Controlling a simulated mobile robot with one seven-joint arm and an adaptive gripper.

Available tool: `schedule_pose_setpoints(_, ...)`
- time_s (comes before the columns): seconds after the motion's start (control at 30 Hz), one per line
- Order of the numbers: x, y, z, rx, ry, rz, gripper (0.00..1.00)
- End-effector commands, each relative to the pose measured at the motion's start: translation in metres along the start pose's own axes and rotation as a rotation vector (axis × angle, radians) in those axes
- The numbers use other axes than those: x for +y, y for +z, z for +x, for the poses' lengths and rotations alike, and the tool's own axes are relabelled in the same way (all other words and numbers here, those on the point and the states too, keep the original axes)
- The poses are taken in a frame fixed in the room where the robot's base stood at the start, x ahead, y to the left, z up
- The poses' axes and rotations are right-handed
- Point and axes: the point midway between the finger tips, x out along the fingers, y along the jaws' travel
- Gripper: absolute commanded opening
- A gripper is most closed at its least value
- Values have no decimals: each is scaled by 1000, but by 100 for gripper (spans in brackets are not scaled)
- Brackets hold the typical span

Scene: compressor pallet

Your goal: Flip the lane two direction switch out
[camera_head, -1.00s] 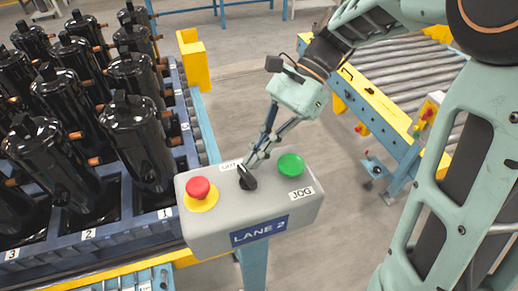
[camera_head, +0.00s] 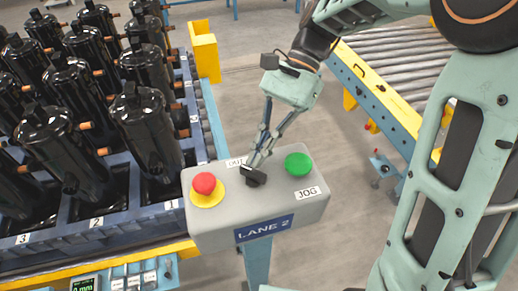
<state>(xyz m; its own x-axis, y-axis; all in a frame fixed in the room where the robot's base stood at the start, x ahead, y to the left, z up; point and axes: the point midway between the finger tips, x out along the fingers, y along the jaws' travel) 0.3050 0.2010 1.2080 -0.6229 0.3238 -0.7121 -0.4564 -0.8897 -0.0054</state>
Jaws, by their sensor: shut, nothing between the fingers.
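The grey LANE 2 control box (camera_head: 210,230) stands on a blue post in the lower middle. Its black direction switch (camera_head: 257,180) is on the top face between a red button and a green button. A white label (camera_head: 236,161), partly covered, lies just behind the switch; its text is hard to read now. My gripper (camera_head: 254,166) comes down from behind, shut and empty, with its fingertips at the switch. They appear to touch the knob and hide part of it, so its exact pointing is hard to tell.
The red stop button (camera_head: 204,183) on a yellow base is left of the switch. The green JOG button (camera_head: 298,164) is close on the right. Black compressors (camera_head: 145,135) stand on a blue pallet at left. A roller conveyor (camera_head: 390,65) is at right.

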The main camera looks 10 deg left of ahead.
Motion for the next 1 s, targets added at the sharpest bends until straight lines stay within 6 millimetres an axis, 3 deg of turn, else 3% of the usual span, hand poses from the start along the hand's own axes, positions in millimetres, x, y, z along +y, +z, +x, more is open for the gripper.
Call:
schedule_pose_setpoints(0.17, 5, 6, 8, -19, 20, -2, 0)
schedule_pose_setpoints(0.47, 4, 6, 4, -21, 21, -4, 0)
schedule_pose_setpoints(0.57, 3, 6, -8, -18, 17, -5, 0)
schedule_pose_setpoints(1.0, 1, -2, -92, -8, 4, 0, 0)
